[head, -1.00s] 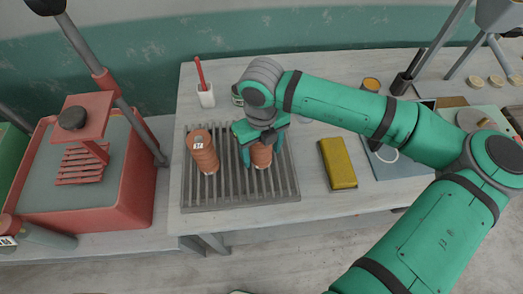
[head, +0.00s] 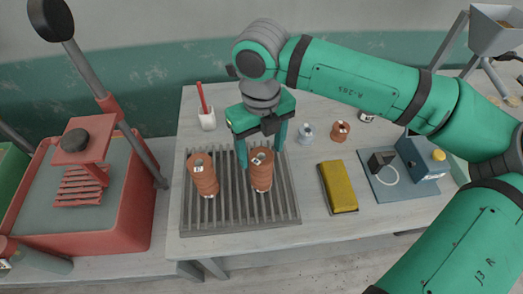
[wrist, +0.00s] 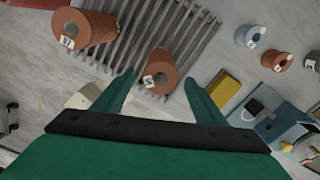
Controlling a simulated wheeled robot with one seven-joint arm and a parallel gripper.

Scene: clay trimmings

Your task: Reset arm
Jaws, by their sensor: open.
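My gripper (head: 261,150) is open, fingers pointing down, above the grey slatted rack. In the head view its fingers are around the top of the right brown ribbed cylinder (head: 261,175), which stands upright on the rack. My arm reaches in from the right of the head view.
A second brown cylinder (head: 203,178) stands on the rack (head: 232,217), left of the first. A yellow block (head: 340,188), blue device (head: 420,160), small weights (head: 341,130) and white cup with red stick (head: 207,120) stand around. A red basin (head: 110,225) is left.

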